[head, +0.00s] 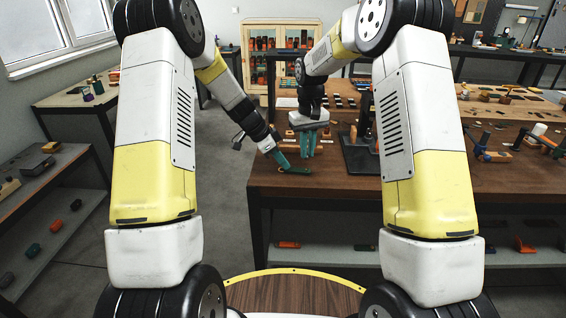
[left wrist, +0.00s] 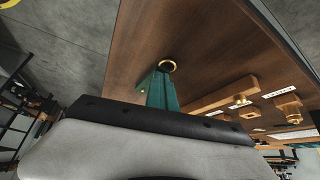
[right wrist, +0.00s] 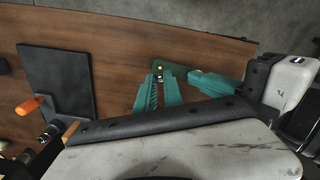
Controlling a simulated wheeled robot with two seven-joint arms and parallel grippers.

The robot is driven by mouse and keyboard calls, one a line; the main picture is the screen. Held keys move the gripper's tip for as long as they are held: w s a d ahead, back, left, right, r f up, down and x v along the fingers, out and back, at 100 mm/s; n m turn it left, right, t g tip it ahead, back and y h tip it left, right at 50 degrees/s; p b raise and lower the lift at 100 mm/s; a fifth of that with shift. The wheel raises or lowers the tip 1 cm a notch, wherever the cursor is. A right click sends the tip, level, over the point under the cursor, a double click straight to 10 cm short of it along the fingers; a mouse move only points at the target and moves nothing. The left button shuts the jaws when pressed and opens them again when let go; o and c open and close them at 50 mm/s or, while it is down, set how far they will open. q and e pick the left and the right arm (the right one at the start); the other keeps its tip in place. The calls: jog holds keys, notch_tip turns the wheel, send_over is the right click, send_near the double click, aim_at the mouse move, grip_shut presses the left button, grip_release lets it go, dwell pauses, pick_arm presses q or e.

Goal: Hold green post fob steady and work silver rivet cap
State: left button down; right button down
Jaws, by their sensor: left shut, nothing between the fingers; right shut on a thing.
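The dark green fob (head: 298,171) lies near the front edge of the brown table in the head view. It also shows in the right wrist view (right wrist: 176,69), with a small brass dot on it. My left gripper (head: 280,164) is shut and empty, its teal fingertips at the fob's end; I cannot tell whether they touch it. In the left wrist view (left wrist: 160,73) a brass ring (left wrist: 168,66) shows at those fingertips. My right gripper (right wrist: 157,80) points down beside the fob, shut on a small silver piece, apparently the silver rivet cap (right wrist: 158,78), partly hidden by the fingers.
A black press stand (head: 360,152) with a dark base plate (right wrist: 58,85) and an orange handle (right wrist: 29,105) stands just right of my right gripper in the head view. Wooden blocks with brass fittings (left wrist: 232,94) lie further along the table. The table's front edge is close.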

pick_arm(q)
jog(key=shift+s+a+f, duration=0.1)
jog(key=shift+s+f, duration=0.1)
jog(key=shift+f, duration=0.15)
jog(key=c, duration=1.7)
grip_release()
